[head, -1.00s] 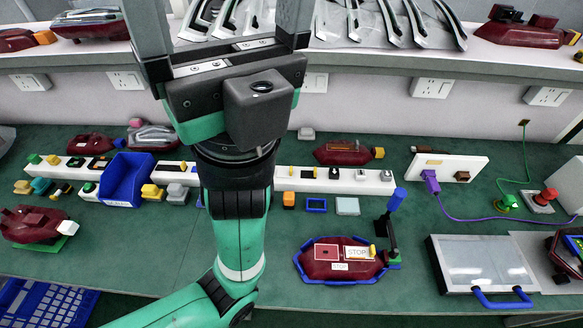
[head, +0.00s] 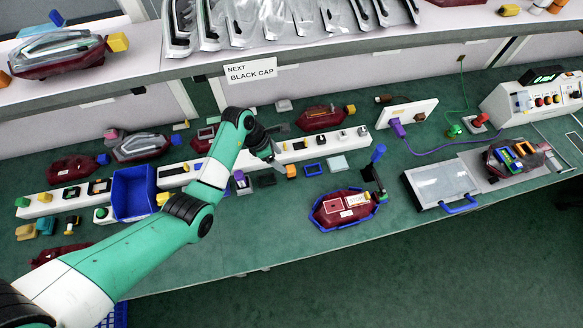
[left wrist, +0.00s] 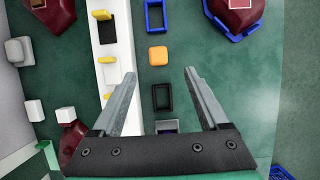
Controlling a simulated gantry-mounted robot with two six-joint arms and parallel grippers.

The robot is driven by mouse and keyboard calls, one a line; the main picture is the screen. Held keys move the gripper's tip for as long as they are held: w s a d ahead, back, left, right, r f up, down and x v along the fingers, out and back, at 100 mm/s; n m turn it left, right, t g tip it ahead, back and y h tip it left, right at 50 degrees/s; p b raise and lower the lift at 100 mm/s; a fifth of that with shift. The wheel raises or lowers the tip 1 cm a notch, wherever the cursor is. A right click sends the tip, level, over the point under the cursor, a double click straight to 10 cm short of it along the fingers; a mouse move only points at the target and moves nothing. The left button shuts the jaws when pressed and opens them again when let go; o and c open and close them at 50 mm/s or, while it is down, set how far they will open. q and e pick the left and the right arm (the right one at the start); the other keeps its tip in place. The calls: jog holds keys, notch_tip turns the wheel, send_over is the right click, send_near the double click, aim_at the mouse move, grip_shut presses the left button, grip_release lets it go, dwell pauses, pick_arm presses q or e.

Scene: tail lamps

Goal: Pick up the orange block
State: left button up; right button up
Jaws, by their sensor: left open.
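The orange block (head: 291,171) lies on the green bench top, just in front of the long white rail. In the left wrist view the orange block (left wrist: 158,55) is fully visible, a little beyond the fingertips and roughly in line with the gap between them. My left gripper (left wrist: 160,74) is open and nothing is between its fingertips. In the head view my left arm reaches in from the lower left. Its gripper (head: 278,152) is small and partly hidden there, close to the orange block. My right gripper is not in view.
The white rail (head: 355,133) carries small parts beside the block. A black frame (left wrist: 162,97) lies nearer the gripper, and a blue frame (head: 313,169) lies beyond the block. A blue bin (head: 134,192) and a dark red lamp (head: 345,208) stand nearby.

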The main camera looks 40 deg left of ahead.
aim_at(289, 169)
pick_arm(q)
jog(key=b+x, duration=0.3)
jog(key=x, duration=0.3)
jog(key=b+x, duration=0.3)
jog(key=x, duration=0.1)
jog(key=shift+a+f, duration=0.15)
jog(key=shift+f, duration=0.2)
jog(key=shift+w+f+b, duration=0.15)
jog(key=shift+f+b, duration=0.1)
jog(key=shift+b, duration=0.2)
grip_shut()
